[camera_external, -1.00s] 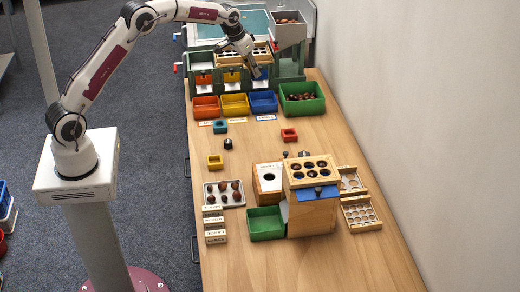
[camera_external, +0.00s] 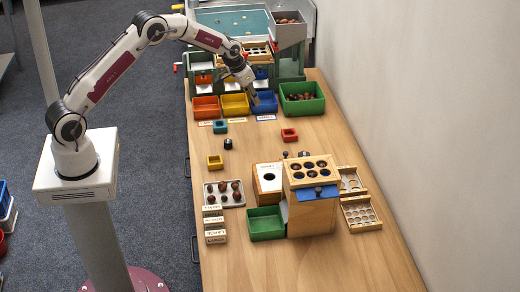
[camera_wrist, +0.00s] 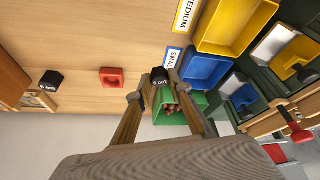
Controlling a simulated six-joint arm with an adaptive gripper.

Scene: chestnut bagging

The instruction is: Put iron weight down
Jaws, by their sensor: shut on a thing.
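My gripper (camera_wrist: 158,92) is shut on a small black iron weight (camera_wrist: 160,75) with white lettering, which sits between the fingertips in the wrist view. In the external view my gripper (camera_external: 254,99) is at the blue bin, and the held weight is too small to make out there. From these views I cannot tell how high the weight is above the table. Another black weight (camera_wrist: 51,80) stands on the table in the wrist view, beyond the red square block (camera_wrist: 112,77). A dark weight (camera_external: 228,143) also stands on the table in the external view.
Orange (camera_external: 206,107), yellow (camera_external: 235,104) and blue (camera_external: 264,103) bins stand before the sorting machine. A green bin (camera_external: 318,103) of chestnuts is to their right. A wooden box with holes (camera_external: 312,210) stands nearer. The wooden table (camera_external: 255,150) has clear room in its middle.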

